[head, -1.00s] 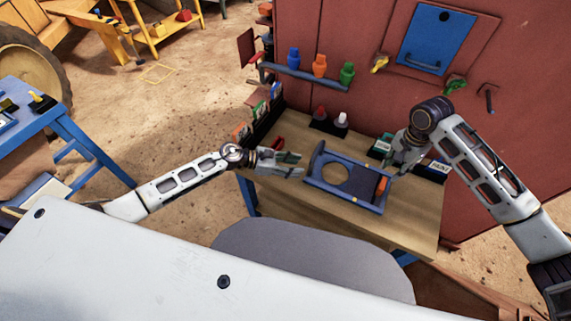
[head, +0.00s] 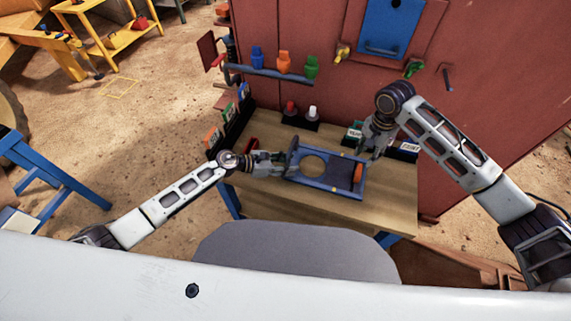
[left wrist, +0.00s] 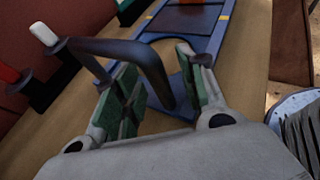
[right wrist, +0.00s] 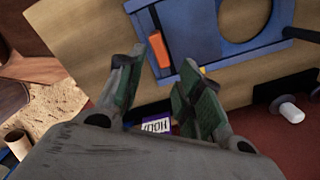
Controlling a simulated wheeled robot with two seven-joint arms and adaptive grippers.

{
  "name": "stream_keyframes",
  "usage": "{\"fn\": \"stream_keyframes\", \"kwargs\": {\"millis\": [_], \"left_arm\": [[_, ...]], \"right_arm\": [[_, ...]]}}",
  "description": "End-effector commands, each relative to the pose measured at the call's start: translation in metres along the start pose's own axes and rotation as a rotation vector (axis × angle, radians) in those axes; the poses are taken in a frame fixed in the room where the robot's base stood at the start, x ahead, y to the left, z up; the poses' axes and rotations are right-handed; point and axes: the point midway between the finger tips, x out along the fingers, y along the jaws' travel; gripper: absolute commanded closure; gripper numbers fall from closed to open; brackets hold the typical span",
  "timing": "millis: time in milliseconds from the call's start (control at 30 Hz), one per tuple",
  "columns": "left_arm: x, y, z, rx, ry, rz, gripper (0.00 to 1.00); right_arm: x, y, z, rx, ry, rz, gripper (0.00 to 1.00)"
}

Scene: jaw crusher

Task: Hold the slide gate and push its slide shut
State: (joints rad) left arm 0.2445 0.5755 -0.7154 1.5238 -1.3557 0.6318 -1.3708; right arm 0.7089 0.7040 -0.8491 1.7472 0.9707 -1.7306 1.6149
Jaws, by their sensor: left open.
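The slide gate (head: 327,190) is a flat blue frame with a round hole, lying on the wooden table. An orange block (head: 358,173) sits at its right end; it also shows in the right wrist view (right wrist: 160,50). A dark upright handle (left wrist: 150,58) stands at the gate's left end. My left gripper (head: 288,160) is open with the handle between its fingers, in the left wrist view (left wrist: 165,70); I cannot tell whether a finger touches it. My right gripper (head: 369,155) is open near the gate's far right corner, its fingers (right wrist: 155,65) apart and empty.
Small signs (head: 409,147) stand behind my right gripper. The bare wood (head: 390,205) to the gate's right is free. A red wall rises behind.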

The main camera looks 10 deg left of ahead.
Motion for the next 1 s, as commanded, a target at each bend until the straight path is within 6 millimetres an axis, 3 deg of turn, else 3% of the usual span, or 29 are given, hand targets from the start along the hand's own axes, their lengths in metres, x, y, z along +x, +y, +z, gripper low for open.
{"fn": "stream_keyframes", "kwargs": {"millis": [133, 467, 1000], "left_arm": [[-0.0001, 0.0, 0.0001, 0.0, 0.0, 0.0, 0.59], [-0.0002, 0.0, 0.0001, 0.0, 0.0, 0.0, 1.0], [-0.0003, 0.0001, 0.0001, 0.0, 0.0, 0.0, 1.0]], "right_arm": [[0.0, 0.0, 0.0, 0.0, 0.0, 0.0, 0.64], [0.0, 0.0, 0.0, 0.0, 0.0, 0.0, 0.64], [0.0, 0.0, 0.0, 0.0, 0.0, 0.0, 0.61]]}}
